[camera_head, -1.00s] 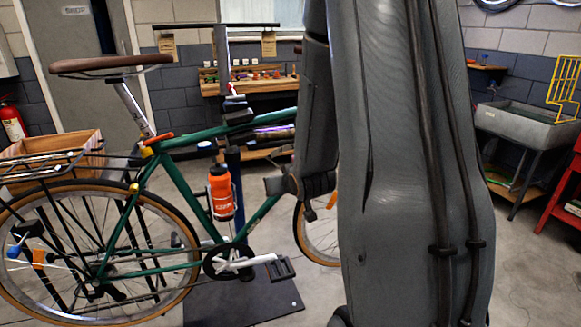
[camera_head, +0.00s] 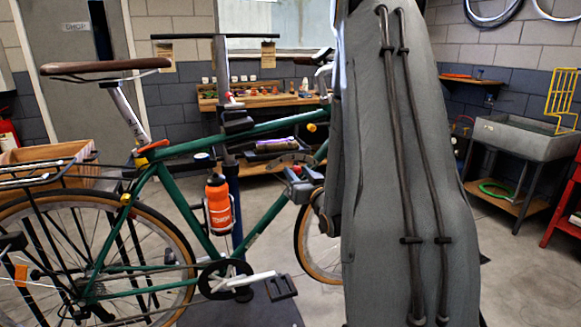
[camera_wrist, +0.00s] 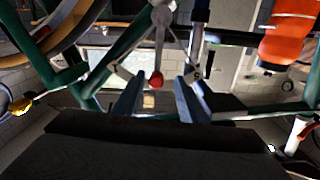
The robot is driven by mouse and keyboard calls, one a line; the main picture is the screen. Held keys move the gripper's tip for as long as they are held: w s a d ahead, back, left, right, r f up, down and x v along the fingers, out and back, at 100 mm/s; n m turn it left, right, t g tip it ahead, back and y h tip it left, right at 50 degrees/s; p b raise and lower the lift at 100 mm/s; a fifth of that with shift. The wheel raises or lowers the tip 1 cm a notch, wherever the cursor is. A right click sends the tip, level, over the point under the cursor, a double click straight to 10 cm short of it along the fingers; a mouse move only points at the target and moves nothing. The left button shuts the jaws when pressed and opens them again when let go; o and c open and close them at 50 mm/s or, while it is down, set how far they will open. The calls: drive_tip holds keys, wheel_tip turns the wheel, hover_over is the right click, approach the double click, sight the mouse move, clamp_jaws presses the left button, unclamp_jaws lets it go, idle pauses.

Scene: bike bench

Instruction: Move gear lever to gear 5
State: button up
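The gear lever (camera_wrist: 159,42) shows in the wrist view as a thin grey arm with a red knob (camera_wrist: 156,80) at its end. My gripper (camera_wrist: 160,78) is open, with one blue-grey finger on each side of the knob. I see a gap on both sides, so the fingers do not appear closed on it. In the head view a curved grey gear plate (camera_head: 292,159) sits at the front of the green bike frame (camera_head: 178,206). My arm hides part of that area there. I cannot read any gear numbers.
An orange bottle (camera_head: 219,204) hangs on the frame close by; it also shows in the wrist view (camera_wrist: 289,38). A post stand holds the bike. A wooden workbench (camera_head: 262,100) is behind, a grey sink (camera_head: 520,136) at right.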

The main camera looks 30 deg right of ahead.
drive_tip(key=x, duration=0.6)
drive_tip(key=shift+d+p, duration=0.3)
drive_tip(key=shift+d, duration=0.1)
drive_tip(key=shift+s, duration=0.1)
clamp_jaws()
